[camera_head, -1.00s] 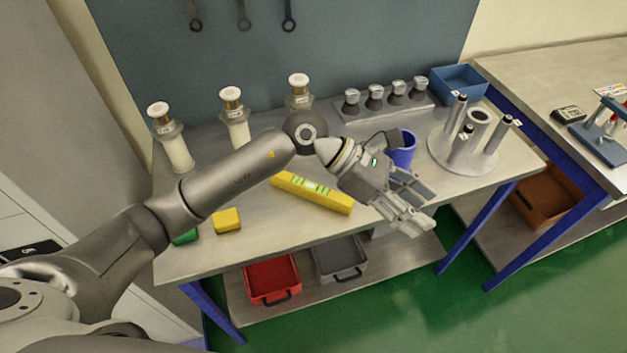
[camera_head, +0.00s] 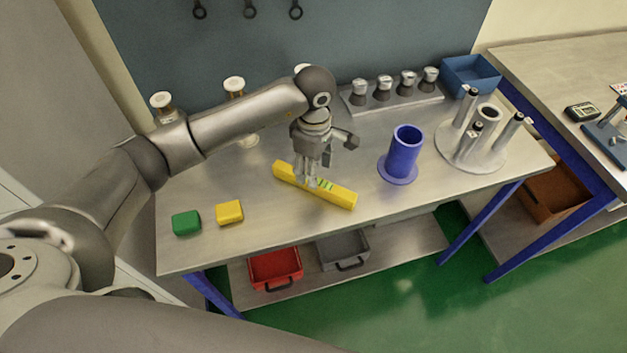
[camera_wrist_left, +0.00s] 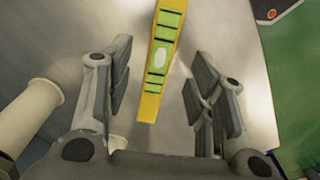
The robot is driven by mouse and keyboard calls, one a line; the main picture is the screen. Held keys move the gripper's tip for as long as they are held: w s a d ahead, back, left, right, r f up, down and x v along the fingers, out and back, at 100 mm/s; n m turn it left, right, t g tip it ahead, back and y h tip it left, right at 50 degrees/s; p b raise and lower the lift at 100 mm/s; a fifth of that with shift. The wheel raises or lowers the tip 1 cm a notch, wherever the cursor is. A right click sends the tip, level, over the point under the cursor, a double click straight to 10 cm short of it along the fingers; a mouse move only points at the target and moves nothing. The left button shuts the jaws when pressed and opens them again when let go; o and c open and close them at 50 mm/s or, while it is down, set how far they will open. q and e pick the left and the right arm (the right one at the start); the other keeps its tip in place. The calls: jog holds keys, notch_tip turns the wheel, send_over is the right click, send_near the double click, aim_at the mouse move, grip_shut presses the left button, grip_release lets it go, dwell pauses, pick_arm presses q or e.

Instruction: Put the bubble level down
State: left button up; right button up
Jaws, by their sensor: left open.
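The bubble level (camera_head: 335,195) is a long yellow bar with green vials, lying on the metal workbench (camera_head: 270,235). It lies at a slant near the middle of the bench. My left gripper (camera_head: 308,182) points down over the level's middle in the head view. In the left wrist view the open fingers (camera_wrist_left: 155,95) stand apart, with the level (camera_wrist_left: 158,70) showing between them, and bare bench shows on both sides of it. I cannot tell the exact height of the fingertips above it. My right gripper is not in view.
A blue cylinder on a flange (camera_head: 404,155) stands right of the level. Green (camera_head: 186,223) and yellow (camera_head: 229,212) blocks lie to the left. White-topped posts (camera_head: 234,86) stand behind my arm. A round stand with posts (camera_head: 475,145) and a blue bin (camera_head: 470,75) are at right.

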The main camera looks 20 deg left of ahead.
pick_arm(q)
jog(key=shift+f+p, duration=0.3)
notch_tip(320, 180, down, 3)
jog(key=shift+f+p, duration=0.2)
jog(key=shift+p, duration=0.75)
jog(key=shift+f, duration=0.55)
grip_shut()
